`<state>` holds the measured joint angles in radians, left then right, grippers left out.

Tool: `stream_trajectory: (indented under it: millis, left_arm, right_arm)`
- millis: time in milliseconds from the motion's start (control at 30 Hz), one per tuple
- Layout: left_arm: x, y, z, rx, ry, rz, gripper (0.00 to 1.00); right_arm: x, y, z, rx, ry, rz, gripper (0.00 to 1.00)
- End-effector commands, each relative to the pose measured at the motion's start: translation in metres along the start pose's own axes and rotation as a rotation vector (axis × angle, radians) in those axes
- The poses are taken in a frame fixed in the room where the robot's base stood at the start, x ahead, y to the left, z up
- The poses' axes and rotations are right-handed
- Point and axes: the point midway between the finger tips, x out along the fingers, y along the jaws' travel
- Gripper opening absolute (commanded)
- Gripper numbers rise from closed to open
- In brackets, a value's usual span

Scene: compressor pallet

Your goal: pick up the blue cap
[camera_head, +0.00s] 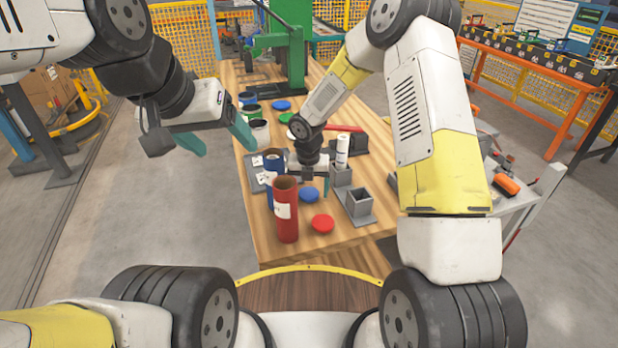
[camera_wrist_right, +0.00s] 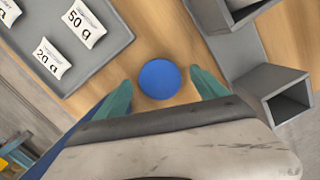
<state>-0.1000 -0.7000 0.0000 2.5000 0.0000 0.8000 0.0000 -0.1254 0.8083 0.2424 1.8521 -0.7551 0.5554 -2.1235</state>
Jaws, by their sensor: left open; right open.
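The blue cap (camera_head: 309,195) lies flat on the wooden table, between the blue tube (camera_head: 273,180) and the grey square holders. In the right wrist view the blue cap (camera_wrist_right: 159,79) sits between the two teal fingertips of my right gripper (camera_wrist_right: 162,90), with wood showing on both sides of it. My right gripper (camera_head: 312,190) is open and just above or around the cap; the height gap cannot be told. My left gripper (camera_head: 215,140) is open and empty, in the air left of the table.
A red tube (camera_head: 286,212) and a red cap (camera_head: 322,223) stand close in front. Grey holders (camera_head: 359,206) are at the right; they also show in the wrist view (camera_wrist_right: 272,92). A grey tray (camera_wrist_right: 100,62) with labelled packets lies left. A green press (camera_head: 285,45) stands behind.

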Motion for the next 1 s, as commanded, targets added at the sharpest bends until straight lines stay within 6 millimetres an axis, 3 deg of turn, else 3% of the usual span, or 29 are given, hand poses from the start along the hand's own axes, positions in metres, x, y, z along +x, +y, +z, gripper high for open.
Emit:
stream_trajectory:
  millis: [267,500,600,867,1000]
  left_arm:
    - [0.0,0.0,0.0,0.0,0.0,0.0,0.74]
    - [0.0,0.0,0.0,0.0,0.0,0.0,0.74]
    - [0.0,0.0,0.0,0.0,0.0,0.0,0.74]
    - [0.0,0.0,0.0,0.0,0.0,0.0,0.74]
    - [0.0,0.0,0.0,0.0,0.0,0.0,0.74]
  right_arm:
    - [0.003,0.0,0.0,0.0,0.0,0.0,0.81]
    - [0.002,0.0,0.0,0.0,0.0,0.0,0.33]
    - [0.002,0.0,0.0,0.0,0.0,0.0,0.19]
    - [0.0,0.0,0.001,0.001,-0.001,0.0,0.18]
    - [-0.017,0.0,0.003,0.003,-0.003,0.001,0.18]
